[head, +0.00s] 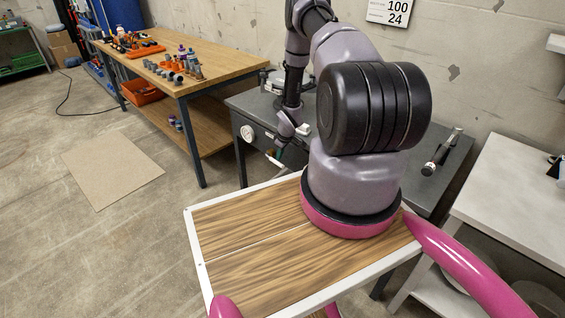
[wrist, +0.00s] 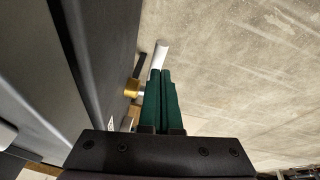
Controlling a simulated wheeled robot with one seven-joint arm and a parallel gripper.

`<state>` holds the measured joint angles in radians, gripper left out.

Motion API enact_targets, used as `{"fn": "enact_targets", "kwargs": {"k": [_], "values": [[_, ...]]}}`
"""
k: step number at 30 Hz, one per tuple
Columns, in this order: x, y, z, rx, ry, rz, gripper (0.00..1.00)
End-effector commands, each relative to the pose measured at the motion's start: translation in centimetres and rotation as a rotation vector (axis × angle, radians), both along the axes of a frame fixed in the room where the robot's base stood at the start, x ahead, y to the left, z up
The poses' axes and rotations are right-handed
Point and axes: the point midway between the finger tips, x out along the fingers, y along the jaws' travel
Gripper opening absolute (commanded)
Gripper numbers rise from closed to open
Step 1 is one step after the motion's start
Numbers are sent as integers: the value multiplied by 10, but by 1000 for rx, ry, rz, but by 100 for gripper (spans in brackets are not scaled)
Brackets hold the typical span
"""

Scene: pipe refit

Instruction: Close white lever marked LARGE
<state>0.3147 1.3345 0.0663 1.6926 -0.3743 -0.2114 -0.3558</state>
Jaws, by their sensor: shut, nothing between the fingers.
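A white lever (wrist: 159,55) shows in the wrist view just beyond my fingertips, its near part hidden behind them. A brass valve body (wrist: 131,88) sits beside the fingers on the dark bench front. My gripper (wrist: 160,72) is shut, its two green fingers together with nothing held. The fingers overlap the lever in this view; I cannot tell whether they touch it. In the head view my gripper (head: 281,150) is low at the front of the grey bench, with the white lever (head: 275,162) at its tip. The LARGE marking is not readable.
The grey bench (head: 242,103) has a round white dial (head: 247,133) on its front. A wooden table (head: 215,68) with bottles and tools stands to the left. A dark cylindrical tool (head: 440,153) lies on the bench's right. Open floor (head: 75,235) lies left.

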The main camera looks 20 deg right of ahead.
Motion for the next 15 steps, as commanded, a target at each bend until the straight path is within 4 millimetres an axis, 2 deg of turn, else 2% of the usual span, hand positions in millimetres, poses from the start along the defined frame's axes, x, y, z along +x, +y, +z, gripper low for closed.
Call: {"fn": "enact_targets", "kwargs": {"k": [1,2,3,15], "values": [[7,4,11,-1,-7,4,0],[4,4,13,-1,-5,3,0],[-6,1,13,1,-2,1,0],[-71,-19,30,2,-5,3,0]]}}
